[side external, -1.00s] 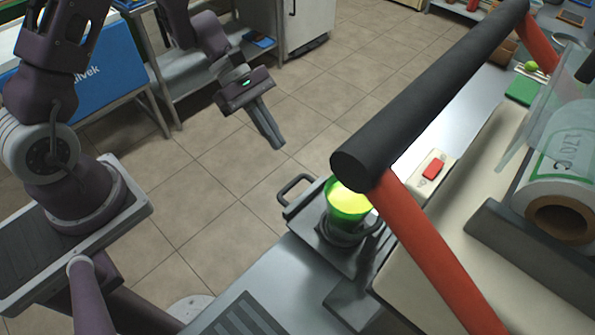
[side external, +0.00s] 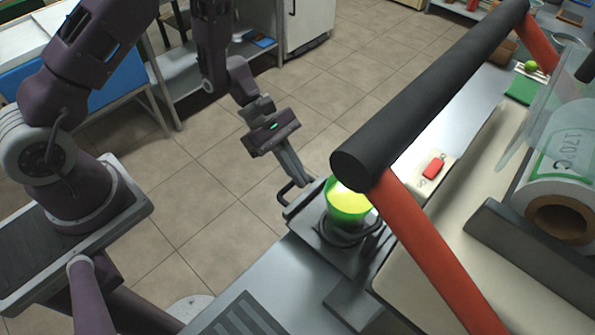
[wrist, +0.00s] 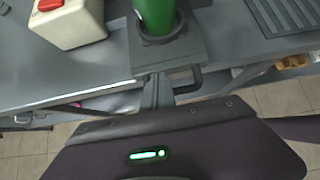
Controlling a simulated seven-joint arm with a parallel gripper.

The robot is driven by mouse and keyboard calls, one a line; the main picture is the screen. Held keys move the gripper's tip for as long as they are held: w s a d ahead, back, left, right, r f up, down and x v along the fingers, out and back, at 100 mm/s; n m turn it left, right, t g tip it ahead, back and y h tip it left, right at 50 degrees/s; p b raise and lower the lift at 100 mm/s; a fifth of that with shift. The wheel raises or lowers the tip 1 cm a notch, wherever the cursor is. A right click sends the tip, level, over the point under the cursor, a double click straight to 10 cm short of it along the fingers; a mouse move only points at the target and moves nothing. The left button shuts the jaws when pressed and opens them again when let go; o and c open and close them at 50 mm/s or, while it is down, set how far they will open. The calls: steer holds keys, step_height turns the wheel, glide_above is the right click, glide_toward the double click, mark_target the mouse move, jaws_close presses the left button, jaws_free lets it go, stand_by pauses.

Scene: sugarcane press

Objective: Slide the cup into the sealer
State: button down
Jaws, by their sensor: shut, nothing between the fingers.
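A green cup (side external: 345,207) with yellow-green contents stands upright in the round holder of a grey sliding tray (side external: 313,224). The cup (wrist: 155,14) and tray (wrist: 190,57) also show at the top of the wrist view. The tray has a dark handle (side external: 290,193) on its outer edge, seen in the wrist view too (wrist: 188,82). The sealer (side external: 480,215) is the cream machine with a red arm and black bar at the right. My gripper (side external: 301,183) is shut and empty, its fingertips right by the handle. I cannot tell whether they touch it.
A cream box with a red button (side external: 433,168) sits beyond the tray; it is at upper left in the wrist view (wrist: 70,20). A film roll (side external: 556,215) is on the sealer. The black bar (side external: 430,85) hangs over this area. A ribbed grate (side external: 240,318) lies at the near counter edge.

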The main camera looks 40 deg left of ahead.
mark_target(376, 245)
steer(key=d, duration=1.9)
steer(key=shift+d, duration=0.4)
steer(key=shift+s+d, duration=0.1)
steer(key=shift+d, duration=0.2)
steer(key=shift+d+r, duration=0.1)
steer(key=v, duration=1)
steer(key=shift+a, duration=0.35)
step_height(376, 245, up, 7)
steer(key=shift+f, duration=0.1)
steer(key=a+r, duration=0.3)
steer(key=a, duration=1.3)
